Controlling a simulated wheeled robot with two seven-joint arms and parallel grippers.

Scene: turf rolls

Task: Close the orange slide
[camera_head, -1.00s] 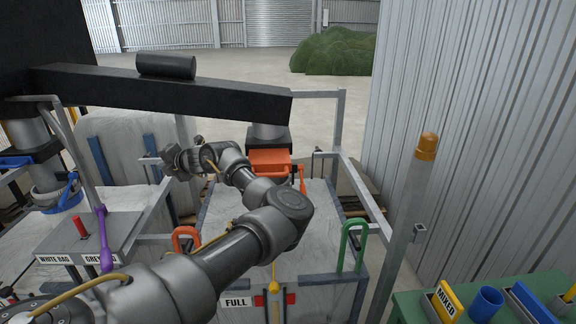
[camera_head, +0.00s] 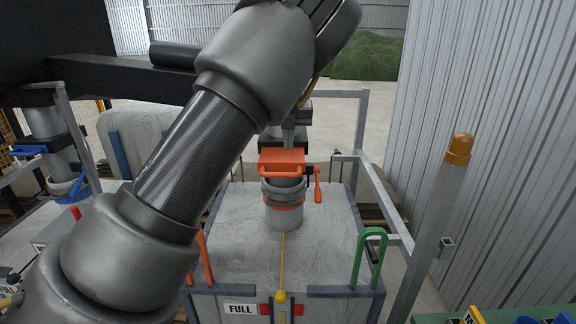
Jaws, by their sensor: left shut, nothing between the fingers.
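The orange slide (camera_head: 282,158) is a flat plate with a loop handle at its front. It sticks out towards me from under the black block of the spout, above the grey collar of the filled bag (camera_head: 283,218). My left arm crosses the picture from the lower left to the top middle. The upper part of the spout is hidden by my arm. My right gripper is not in view.
An orange lever (camera_head: 317,188) hangs right of the collar. A green hoop (camera_head: 370,255) and an orange hoop (camera_head: 204,258) stand at the bag frame's front corners. A post with an orange cap (camera_head: 459,148) and a corrugated wall (camera_head: 495,150) bound the right side.

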